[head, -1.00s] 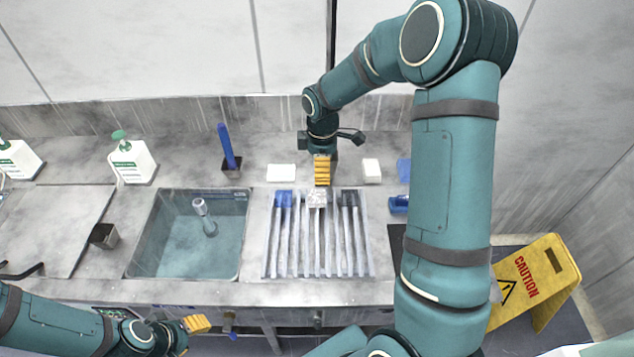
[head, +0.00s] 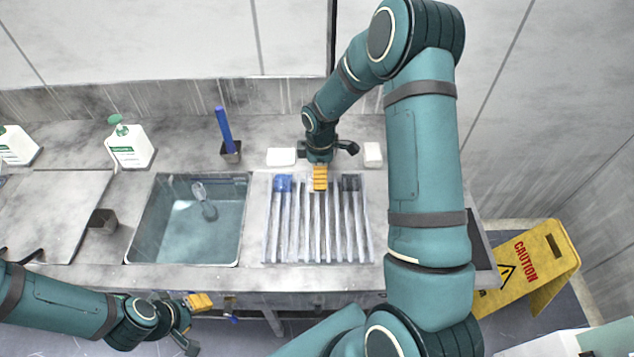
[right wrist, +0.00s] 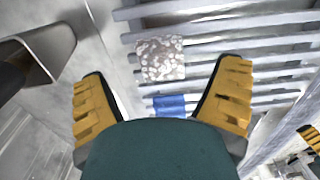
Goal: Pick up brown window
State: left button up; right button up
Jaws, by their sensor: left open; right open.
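No piece is clearly brown. A grey-white speckled block (right wrist: 162,58) lies on the slatted rack (head: 268,235); in the head view my right gripper hides it. A blue block (head: 283,183) sits at the rack's back left and also shows in the right wrist view (right wrist: 170,105). A dark block (head: 350,183) sits at the back right. My right gripper (head: 320,178) is open over the rack's back edge, its yellow fingers (right wrist: 160,95) apart with nothing held. My left gripper (head: 200,302) is open and empty in front of the counter, below the sink.
A sink (head: 185,245) with a clear item in it lies left of the rack. Behind are a blue-handled tool in a cup (head: 231,150), white blocks (head: 281,157) and a white bottle (head: 130,148). A yellow caution sign (head: 530,265) stands at the right.

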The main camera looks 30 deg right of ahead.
jog(key=f, duration=0.4)
jog(key=shift+w+a+f, duration=0.1)
jog(key=shift+w+a, duration=0.05)
jog(key=shift+a, duration=0.15)
jog(key=c, duration=1.3)
jog(key=shift+c, duration=0.2)
